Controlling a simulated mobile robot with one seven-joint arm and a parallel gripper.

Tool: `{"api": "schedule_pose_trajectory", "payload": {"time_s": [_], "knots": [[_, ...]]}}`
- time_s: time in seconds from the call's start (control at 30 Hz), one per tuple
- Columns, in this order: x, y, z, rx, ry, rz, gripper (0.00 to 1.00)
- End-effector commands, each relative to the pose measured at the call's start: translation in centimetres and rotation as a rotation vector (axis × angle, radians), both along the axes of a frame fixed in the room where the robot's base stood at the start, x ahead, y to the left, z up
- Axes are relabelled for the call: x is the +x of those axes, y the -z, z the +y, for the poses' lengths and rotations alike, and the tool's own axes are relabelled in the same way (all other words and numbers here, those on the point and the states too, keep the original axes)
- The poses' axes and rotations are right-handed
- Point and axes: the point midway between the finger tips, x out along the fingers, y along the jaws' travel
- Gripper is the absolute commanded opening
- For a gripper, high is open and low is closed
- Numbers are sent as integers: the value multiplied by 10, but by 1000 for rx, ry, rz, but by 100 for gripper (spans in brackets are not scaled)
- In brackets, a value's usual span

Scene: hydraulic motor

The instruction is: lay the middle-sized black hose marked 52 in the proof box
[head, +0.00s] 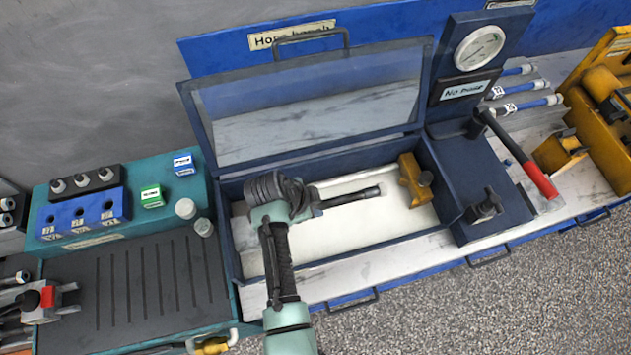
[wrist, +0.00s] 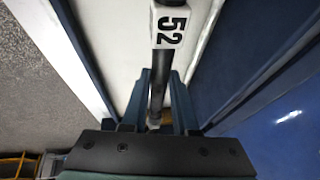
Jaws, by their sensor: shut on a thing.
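The black hose (head: 350,198) sticks out to the right of my gripper (head: 312,203), over the white floor of the proof box (head: 350,256). In the wrist view the hose carries a white tag marked 52 (wrist: 170,27), and my gripper (wrist: 160,90) is shut on the hose just below the tag. The hose's other end is hidden behind my arm in the head view. The proof box is dark blue, and its clear lid (head: 310,105) stands open. Whether the hose touches the box floor I cannot tell.
A brass-coloured block (head: 414,180) stands at the box's right end. Beyond it are a pressure gauge (head: 479,48), a sign reading "No hose" (head: 463,90) and a red-handled lever (head: 530,172). A teal bench (head: 195,270) with a grooved dark mat stands left of the box.

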Motion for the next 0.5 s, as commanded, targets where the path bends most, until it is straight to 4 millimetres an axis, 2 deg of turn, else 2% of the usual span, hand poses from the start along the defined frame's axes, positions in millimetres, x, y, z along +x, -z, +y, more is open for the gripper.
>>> {"api": "schedule_pose_trajectory", "payload": {"time_s": [0.23,0.5], "knots": [[1,10,0,-1,-1,-2,0],[1,37,0,0,0,-2,0]]}}
